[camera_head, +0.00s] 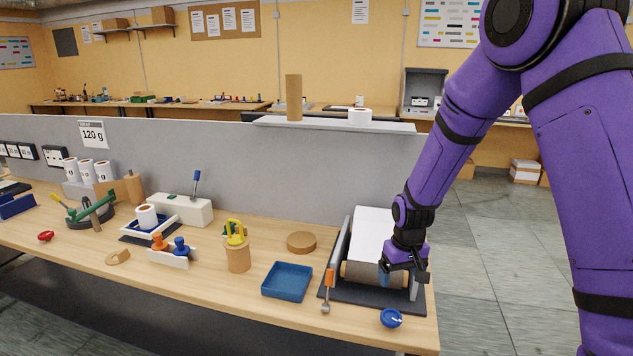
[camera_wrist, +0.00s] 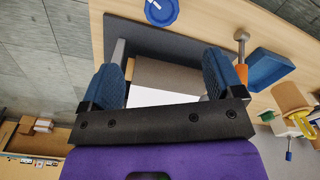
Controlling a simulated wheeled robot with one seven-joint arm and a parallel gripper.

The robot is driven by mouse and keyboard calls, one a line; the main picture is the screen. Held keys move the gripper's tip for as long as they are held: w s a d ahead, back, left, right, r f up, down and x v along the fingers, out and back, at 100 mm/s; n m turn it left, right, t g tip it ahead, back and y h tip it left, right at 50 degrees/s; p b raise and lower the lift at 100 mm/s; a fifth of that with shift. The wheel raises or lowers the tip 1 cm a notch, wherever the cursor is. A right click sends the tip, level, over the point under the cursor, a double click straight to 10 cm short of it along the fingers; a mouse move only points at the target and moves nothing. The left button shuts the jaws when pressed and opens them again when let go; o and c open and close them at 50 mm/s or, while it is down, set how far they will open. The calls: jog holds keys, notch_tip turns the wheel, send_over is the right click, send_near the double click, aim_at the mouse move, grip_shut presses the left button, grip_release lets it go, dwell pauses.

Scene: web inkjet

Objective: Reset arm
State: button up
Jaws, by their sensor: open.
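My gripper (camera_head: 400,272) is at the right end of the bench, over the front of a roller device with a dark base (camera_head: 372,294). In the wrist view my gripper (camera_wrist: 165,80) shows two blue fingers spread apart, with nothing held. Between and beyond them lies a brown roll (camera_wrist: 168,74) with white paper (camera_wrist: 160,98) behind it. The roll (camera_head: 362,274) and the white sheet (camera_head: 374,232) also show in the head view. My purple arm comes down from the upper right. Whether the fingers touch the roll cannot be told.
A round blue object (camera_head: 390,317) lies near the front edge. A blue tray (camera_head: 287,281), a cork disc (camera_head: 301,242) and a grey partition (camera_head: 270,170) are to the left and behind. Open floor lies right of the bench.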

jog(key=s+d+r+t, duration=0.15)
jog(key=s+r, duration=0.35)
jog(key=r, duration=0.6)
jog(key=s+d+r+t, duration=0.15)
jog(key=s+r, duration=0.35)
jog(key=r, duration=0.5)
jog(key=s+d+r+m+t, duration=0.1)
jog(key=s+r, duration=0.4)
jog(key=s, duration=0.4)
jog(key=s+d+r+m, duration=0.1)
jog(key=s+r, duration=0.4)
jog(key=s, duration=0.5)
jog(key=shift+d+t, duration=0.4)
jog(key=shift+d, duration=0.3)
